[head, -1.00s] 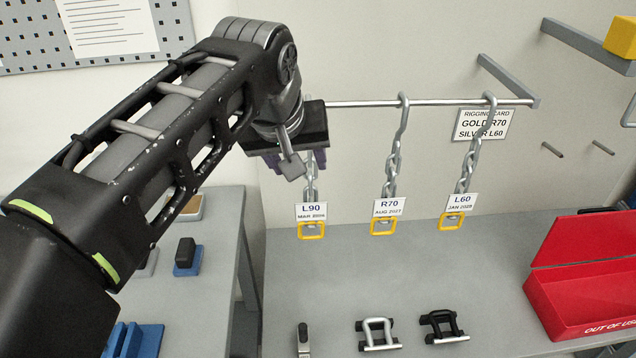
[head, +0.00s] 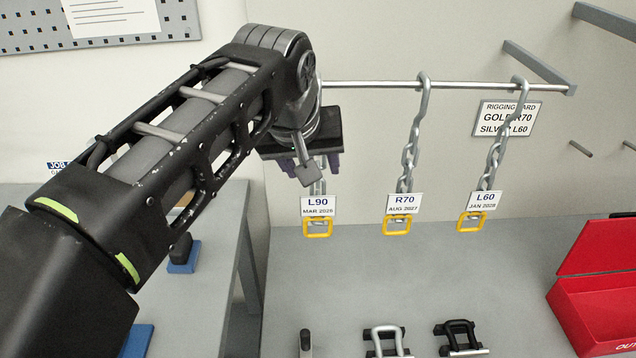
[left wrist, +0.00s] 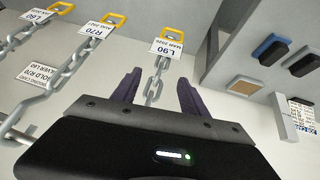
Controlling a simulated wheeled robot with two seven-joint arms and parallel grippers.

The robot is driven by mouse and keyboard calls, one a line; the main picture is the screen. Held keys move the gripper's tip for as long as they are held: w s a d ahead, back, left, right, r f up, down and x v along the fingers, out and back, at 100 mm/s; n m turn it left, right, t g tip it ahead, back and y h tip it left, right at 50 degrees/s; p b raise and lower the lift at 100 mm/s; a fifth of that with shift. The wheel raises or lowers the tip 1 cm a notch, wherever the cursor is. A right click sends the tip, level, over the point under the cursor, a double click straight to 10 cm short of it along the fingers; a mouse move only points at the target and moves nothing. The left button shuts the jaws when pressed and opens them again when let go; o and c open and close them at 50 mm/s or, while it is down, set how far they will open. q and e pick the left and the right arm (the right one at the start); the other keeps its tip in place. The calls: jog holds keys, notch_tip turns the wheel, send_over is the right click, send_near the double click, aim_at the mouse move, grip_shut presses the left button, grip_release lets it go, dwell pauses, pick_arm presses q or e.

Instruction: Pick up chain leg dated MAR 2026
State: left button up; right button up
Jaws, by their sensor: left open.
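The chain leg dated MAR 2026 hangs from the rail with an L90 tag (head: 318,206) and a yellow end link (head: 317,228). My left gripper (head: 309,165) is in front of its upper part and hides its top. In the left wrist view the chain (left wrist: 155,82) runs between the two open purple fingers of my left gripper (left wrist: 158,90), and the L90 tag (left wrist: 168,48) lies beyond the fingertips. Whether the fingers touch the chain cannot be told. My right gripper is not in view.
Chain legs R70 (head: 409,160) and L60 (head: 494,150) hang to the right on the same rail (head: 370,84). A rigging card (head: 506,119) is on the wall. Shackles (head: 385,340) and a red box (head: 595,310) are on the grey bench (head: 430,275).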

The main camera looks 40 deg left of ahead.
aim_at(316, 195)
pick_arm(q)
jog(key=shift+x, duration=0.85)
jog(key=shift+p+x, duration=0.45)
jog(key=shift+x, duration=2.15)
jog(key=shift+c, duration=0.5)
grip_shut()
jog(key=shift+s+f, duration=0.1)
